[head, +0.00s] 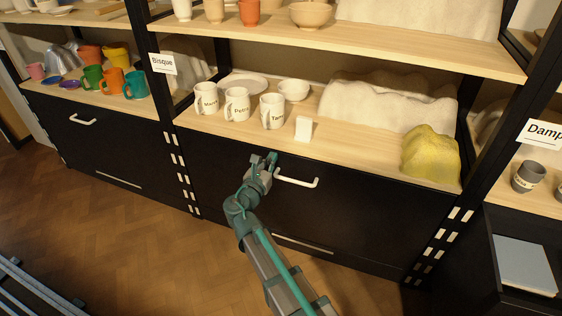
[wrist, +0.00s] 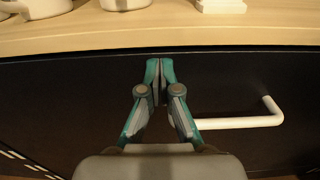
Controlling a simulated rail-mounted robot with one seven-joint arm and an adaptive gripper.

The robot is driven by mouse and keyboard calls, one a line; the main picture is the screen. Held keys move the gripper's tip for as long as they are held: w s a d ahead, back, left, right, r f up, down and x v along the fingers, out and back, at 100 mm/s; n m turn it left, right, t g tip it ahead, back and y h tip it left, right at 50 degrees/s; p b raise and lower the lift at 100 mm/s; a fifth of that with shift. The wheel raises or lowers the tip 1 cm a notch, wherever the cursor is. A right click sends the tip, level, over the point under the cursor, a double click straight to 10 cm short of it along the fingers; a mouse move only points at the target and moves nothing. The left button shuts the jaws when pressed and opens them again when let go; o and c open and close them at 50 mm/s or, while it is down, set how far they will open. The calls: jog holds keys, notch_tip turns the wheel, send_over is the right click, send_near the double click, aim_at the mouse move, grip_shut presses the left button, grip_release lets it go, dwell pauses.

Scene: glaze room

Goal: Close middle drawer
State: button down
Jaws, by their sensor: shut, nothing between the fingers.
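The middle drawer (head: 355,213) has a black front with a white bar handle (head: 300,181) near its top. It sits under the wooden shelf, and no open interior shows above its front. The front also fills the wrist view (wrist: 60,110), with the handle (wrist: 240,122) at the right. My gripper (head: 272,157) is at the upper part of the front, just left of the handle. In the wrist view its fingertips (wrist: 160,64) are together and empty, pointing at the front just below the shelf edge. I cannot tell whether they touch it.
Above the drawer, the shelf (head: 225,131) carries white mugs (head: 237,104), a bowl (head: 293,90), a small white block (head: 304,128) and a yellow draped lump (head: 430,155). At right, a drawer stands open with a pale slab (head: 525,265). A closed-looking drawer (head: 90,140) is at left.

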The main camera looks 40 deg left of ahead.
jog(key=shift+w+a+r, duration=0.1)
jog(key=shift+w+a, duration=0.05)
jog(key=shift+w, duration=0.15)
